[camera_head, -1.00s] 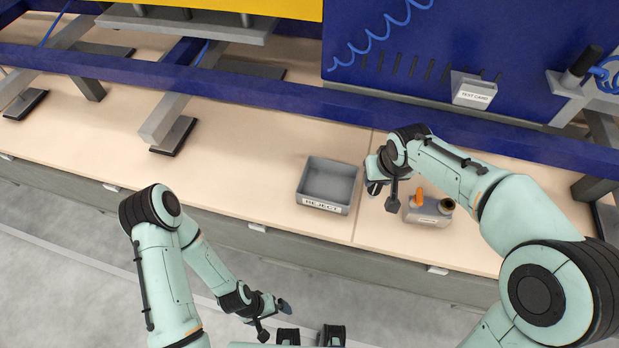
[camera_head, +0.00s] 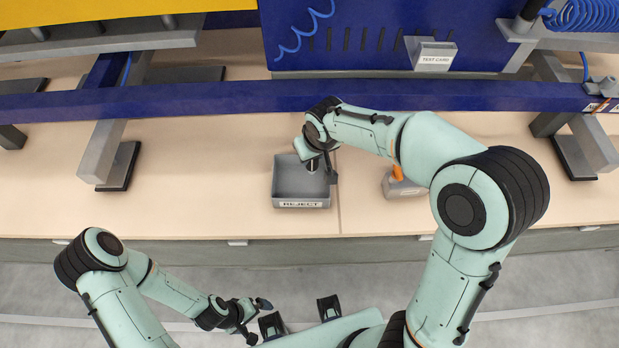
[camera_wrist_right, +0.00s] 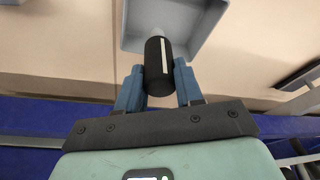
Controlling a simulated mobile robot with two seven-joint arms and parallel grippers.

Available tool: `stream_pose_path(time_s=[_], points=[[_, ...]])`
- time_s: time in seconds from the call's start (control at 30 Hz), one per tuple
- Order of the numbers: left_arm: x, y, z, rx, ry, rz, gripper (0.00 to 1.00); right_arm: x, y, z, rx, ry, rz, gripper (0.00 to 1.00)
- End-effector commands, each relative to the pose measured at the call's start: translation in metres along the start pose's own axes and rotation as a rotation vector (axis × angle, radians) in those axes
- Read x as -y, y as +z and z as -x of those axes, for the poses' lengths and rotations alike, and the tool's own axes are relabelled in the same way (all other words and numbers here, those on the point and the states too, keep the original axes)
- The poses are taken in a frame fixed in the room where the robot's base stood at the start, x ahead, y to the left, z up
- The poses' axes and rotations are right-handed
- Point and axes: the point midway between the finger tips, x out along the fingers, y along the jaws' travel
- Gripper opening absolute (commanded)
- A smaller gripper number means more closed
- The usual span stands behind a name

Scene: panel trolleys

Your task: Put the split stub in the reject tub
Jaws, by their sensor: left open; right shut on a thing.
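The reject tub (camera_head: 286,182) is a grey open box with a REJECT label on its front, standing on the bench. My right gripper (camera_head: 320,170) is over the tub's right part. In the right wrist view its blue fingers (camera_wrist_right: 158,88) are shut on the stub (camera_wrist_right: 158,62), a black cylinder with a light grey end. The stub points towards the tub (camera_wrist_right: 205,38); no split can be made out on it. Whether it touches the tub is unclear. My left gripper (camera_head: 260,308) is open and empty, low in front of the bench.
A grey holder (camera_head: 398,189) with an orange item stands right of the tub, partly behind my right arm. A blue rail (camera_head: 200,103) runs across the bench behind the tub. A test card box (camera_head: 432,55) hangs on the blue panel. The bench left of the tub is clear.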

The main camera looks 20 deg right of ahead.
Motion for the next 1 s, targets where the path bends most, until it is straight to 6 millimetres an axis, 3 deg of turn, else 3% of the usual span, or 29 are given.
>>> stream_pose_path(time_s=[0.1,0.3,0.47,0.7,1.0], points=[[0.003,0.002,-0.005,0.003,-0.001,0.001,1.00,0.000,0.012,-0.034,0.006,0.001,-0.001,0.00],[0.004,0.003,-0.009,0.005,-0.002,0.002,1.00,0.000,0.021,-0.066,0.002,0.001,-0.002,0.00],[0.005,0.003,-0.011,0.005,-0.002,0.002,1.00,0.000,0.024,-0.078,0.002,0.000,-0.001,0.00],[0.007,0.004,-0.015,0.007,-0.003,0.003,1.00,0.000,0.034,-0.110,0.002,0.001,-0.001,0.00],[0.007,0.004,-0.015,0.007,-0.003,0.003,1.00,0.001,0.034,-0.113,-0.002,-0.001,-0.001,0.00]])
